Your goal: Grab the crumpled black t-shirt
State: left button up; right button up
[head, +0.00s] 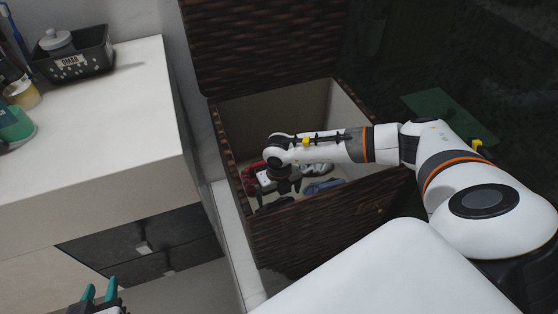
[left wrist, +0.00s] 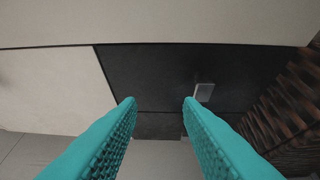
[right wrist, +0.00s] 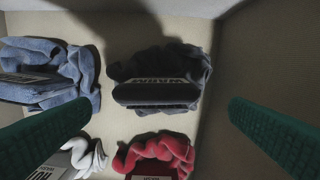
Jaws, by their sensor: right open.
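The crumpled black t-shirt (right wrist: 190,58) lies on the floor of the wicker hamper, in the upper middle of the right wrist view, with a dark labelled band across it. My right gripper (right wrist: 162,108) is open and empty above it, its fingers spread to either side and lower in that view. In the head view my right gripper (head: 278,188) reaches down inside the hamper and hides most of the shirt. My left gripper (head: 104,292) is at the bottom left, open and empty; the left wrist view shows its teal fingers (left wrist: 160,104) apart before the cabinet.
The hamper (head: 330,215) has its lid raised. Blue (right wrist: 45,70), red (right wrist: 155,152) and white (right wrist: 85,155) crumpled clothes lie around the black one. A counter (head: 100,120) with a black basket (head: 75,62) stands left, above dark drawers (head: 150,245).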

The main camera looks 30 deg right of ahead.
aim_at(279, 203)
notch_tip(279, 203, down, 3)
jog(key=shift+b, duration=0.45)
notch_tip(279, 203, down, 4)
jog(key=shift+s+d+f+b, duration=0.1)
jog(key=shift+d+b, duration=0.05)
jog(key=shift+b, duration=0.8)
jog(key=shift+f, duration=0.25)
pick_arm(q)
jog(key=w+d+r+t+h, duration=0.2)
jog(key=w+r+t, duration=0.1)
jog(key=r+t, duration=0.5)
notch_tip(279, 203, up, 3)
jog(key=shift+d+r+t+h, duration=0.2)
jog(key=shift+d+t+h, duration=0.1)
jog(key=shift+d+h, duration=0.1)
jog(key=shift+w, duration=0.1)
pick_arm(e)
jog(key=shift+c, duration=0.3)
pick_arm(q)
jog(key=shift+a, duration=0.1)
pick_arm(e)
jog(key=c, duration=1.2)
